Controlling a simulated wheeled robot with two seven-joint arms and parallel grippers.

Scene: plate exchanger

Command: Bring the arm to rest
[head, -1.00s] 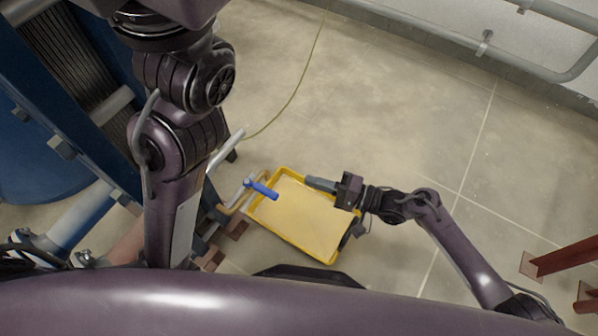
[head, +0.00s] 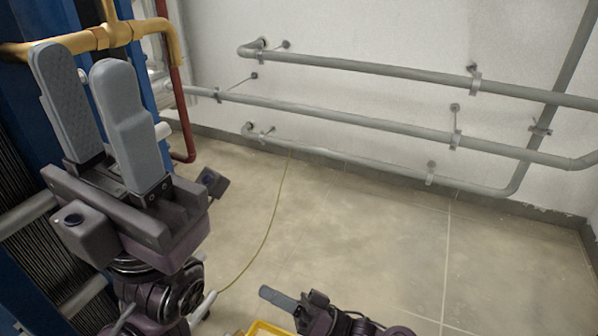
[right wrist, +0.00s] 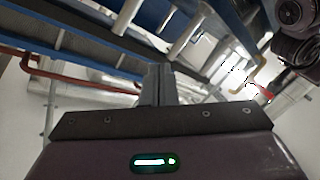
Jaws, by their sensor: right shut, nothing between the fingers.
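My left gripper (head: 97,110) is raised at the left of the head view, fingers pointing up. Its two grey fingers stand apart with nothing between them. My right gripper (head: 278,298) is low at the bottom centre of the head view, over the yellow tray (head: 262,328). Its fingers also show in the right wrist view (right wrist: 158,85), shut together and empty. Only a strip of the tray shows at the bottom edge; the rest is out of frame.
The blue exchanger frame (head: 70,25) and a yellow pipe (head: 120,36) stand close behind my left gripper. Grey pipes (head: 350,121) run along the back wall. A thin yellow-green cable (head: 266,235) lies on the open floor (head: 370,240).

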